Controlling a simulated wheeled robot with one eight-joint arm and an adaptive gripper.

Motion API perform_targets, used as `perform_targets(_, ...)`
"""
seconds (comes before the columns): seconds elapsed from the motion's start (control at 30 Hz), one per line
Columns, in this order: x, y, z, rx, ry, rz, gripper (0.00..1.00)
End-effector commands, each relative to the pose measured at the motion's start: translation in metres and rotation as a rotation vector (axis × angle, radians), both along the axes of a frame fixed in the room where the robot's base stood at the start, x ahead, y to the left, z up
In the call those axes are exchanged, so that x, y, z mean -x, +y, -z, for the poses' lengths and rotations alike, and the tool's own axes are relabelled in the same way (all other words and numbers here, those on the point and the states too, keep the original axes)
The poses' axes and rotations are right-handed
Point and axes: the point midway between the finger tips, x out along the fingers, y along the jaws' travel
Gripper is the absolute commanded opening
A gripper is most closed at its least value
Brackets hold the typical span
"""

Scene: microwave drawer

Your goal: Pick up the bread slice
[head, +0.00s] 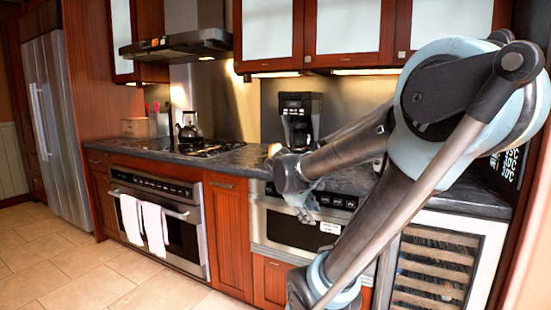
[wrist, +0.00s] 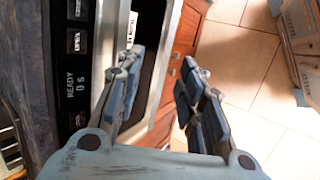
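A small tan piece (head: 273,149) shows at the counter's front edge in the head view, just above my wrist. It may be the bread slice, but it is too small and partly covered to be sure. No bread slice shows in the wrist view. My gripper (head: 306,205) hangs in front of the microwave drawer (head: 272,225), below the counter top. In the wrist view my gripper (wrist: 162,65) has its two fingers well apart, with nothing between them. The microwave's control panel (wrist: 76,60) lies to the left of the fingers.
The dark stone counter (head: 236,157) carries a coffee maker (head: 297,118) and a kettle (head: 189,127) by the cooktop (head: 207,149). An oven (head: 160,215) with white towels is on the left. A wine cooler (head: 435,265) is on the right.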

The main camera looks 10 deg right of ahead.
Motion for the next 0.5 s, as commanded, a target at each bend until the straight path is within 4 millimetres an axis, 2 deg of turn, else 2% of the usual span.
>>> perform_targets(0.03, -0.019, 0.002, -0.01, 0.063, 0.01, -0.06, 0.35)
perform_targets(0.27, -0.096, 0.013, -0.051, 0.381, 0.07, -0.32, 0.35)
perform_targets(0.5, -0.173, 0.048, -0.09, 0.731, 0.153, -0.549, 0.35)
